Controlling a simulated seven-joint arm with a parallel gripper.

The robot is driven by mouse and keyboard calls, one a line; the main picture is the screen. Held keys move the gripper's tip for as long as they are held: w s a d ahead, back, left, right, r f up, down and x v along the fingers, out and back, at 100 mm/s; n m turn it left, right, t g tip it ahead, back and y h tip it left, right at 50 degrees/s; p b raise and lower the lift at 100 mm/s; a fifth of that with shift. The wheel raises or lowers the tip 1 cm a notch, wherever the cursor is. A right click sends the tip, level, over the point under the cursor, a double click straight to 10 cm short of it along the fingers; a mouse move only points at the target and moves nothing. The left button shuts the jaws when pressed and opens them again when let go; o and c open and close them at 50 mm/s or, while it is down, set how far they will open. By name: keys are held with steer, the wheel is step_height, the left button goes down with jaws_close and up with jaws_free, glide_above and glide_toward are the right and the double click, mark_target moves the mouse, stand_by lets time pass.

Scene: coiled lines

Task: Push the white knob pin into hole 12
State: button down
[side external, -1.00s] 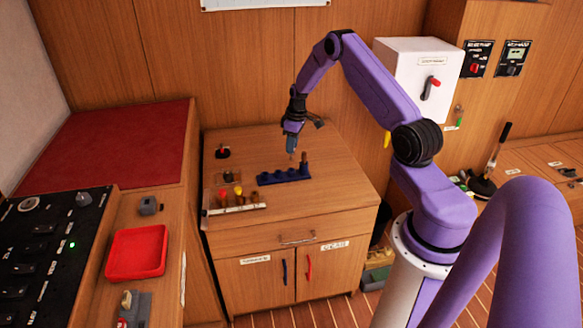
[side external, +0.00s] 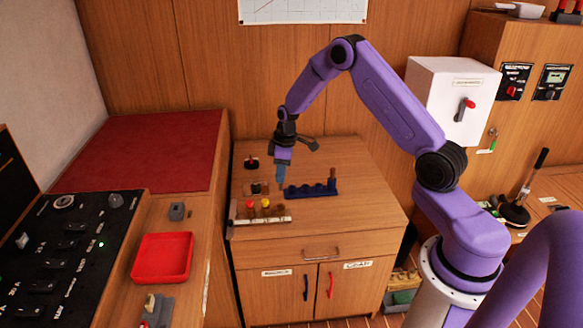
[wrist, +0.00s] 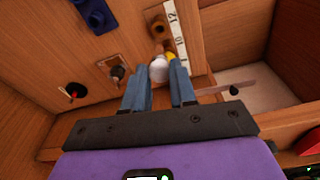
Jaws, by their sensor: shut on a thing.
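The white knob pin (wrist: 158,68) shows its round white top between the fingertips of my gripper (wrist: 160,76) in the wrist view. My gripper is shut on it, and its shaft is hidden. In the side view my gripper (side external: 281,187) points down just behind the numbered pin board (side external: 240,221), left of the blue rack (side external: 312,190). The board's white label strip (wrist: 178,37) shows a 12 near its upper end in the wrist view. I cannot tell whether the pin touches the board.
A red knob (side external: 249,206) and a yellow knob (side external: 265,204) stand in the board. The yellow knob (wrist: 171,57) is close beside the white one in the wrist view. A red-topped black piece (side external: 251,163) stands behind. The cabinet top is clear right of the rack.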

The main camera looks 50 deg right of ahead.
mark_target(281, 190)
steer(key=shift+f, duration=2.95)
steer(key=shift+f, duration=0.15)
steer(key=shift+f, duration=0.35)
steer(key=shift+f, duration=1.45)
steer(key=c, duration=0.5)
jaws_free()
steer(key=shift+r, duration=0.15)
steer(key=shift+r, duration=2.4)
